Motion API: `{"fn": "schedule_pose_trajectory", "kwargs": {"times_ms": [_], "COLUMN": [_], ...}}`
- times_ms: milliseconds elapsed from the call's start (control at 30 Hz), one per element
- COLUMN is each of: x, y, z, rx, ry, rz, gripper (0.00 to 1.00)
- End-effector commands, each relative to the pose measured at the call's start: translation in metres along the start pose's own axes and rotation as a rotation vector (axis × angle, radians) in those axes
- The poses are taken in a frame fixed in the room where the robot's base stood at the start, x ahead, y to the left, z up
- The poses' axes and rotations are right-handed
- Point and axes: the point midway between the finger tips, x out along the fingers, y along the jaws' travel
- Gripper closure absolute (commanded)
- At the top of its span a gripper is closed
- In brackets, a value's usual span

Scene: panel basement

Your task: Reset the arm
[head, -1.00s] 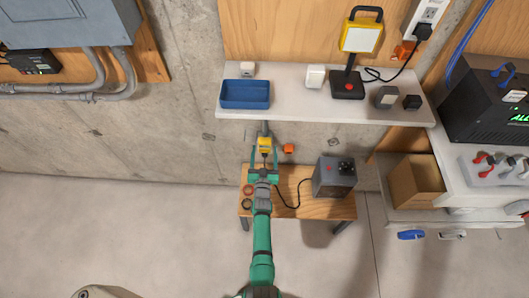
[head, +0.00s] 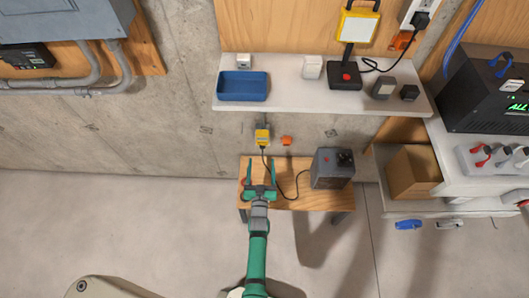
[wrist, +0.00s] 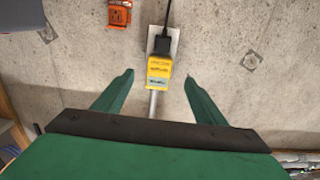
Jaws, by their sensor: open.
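My green gripper (head: 261,176) is open and empty in the head view, over the left part of the low wooden bench (head: 292,202). In the wrist view my gripper (wrist: 155,88) has its two fingers spread wide with the wall between them. A yellow plug-like device (head: 262,137) is on the wall beyond the fingertips, apart from them. In the wrist view the yellow device (wrist: 159,68) has a black plug at one end and a grey conduit at the other.
A grey box (head: 331,169) with a black cable stands on the bench's right side. Above is a white shelf (head: 300,98) with a blue tray (head: 243,86) and a yellow work lamp (head: 358,27). A cardboard box (head: 412,172) is at right. Floor at left is clear.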

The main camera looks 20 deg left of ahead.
Motion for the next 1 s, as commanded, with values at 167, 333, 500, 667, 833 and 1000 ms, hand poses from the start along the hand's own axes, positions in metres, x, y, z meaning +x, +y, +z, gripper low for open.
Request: {"fn": "schedule_pose_trajectory", "kwargs": {"times_ms": [167,333,500,667,833,1000], "x": [-0.003,-0.006,-0.041,-0.099,-0.161,-0.219], "y": [0.000,0.000,0.003,0.009,0.018,0.027], "z": [0.000,0.000,0.000,-0.009,-0.028,-0.056], "rx": [-0.001,0.001,0.017,0.039,0.055,0.063], "ry": [0.000,-0.002,-0.019,-0.044,-0.072,-0.102], "rz": [0.000,0.002,0.025,0.066,0.110,0.153], "gripper": [0.35,0.35,0.35,0.35,0.35,0.35]}}
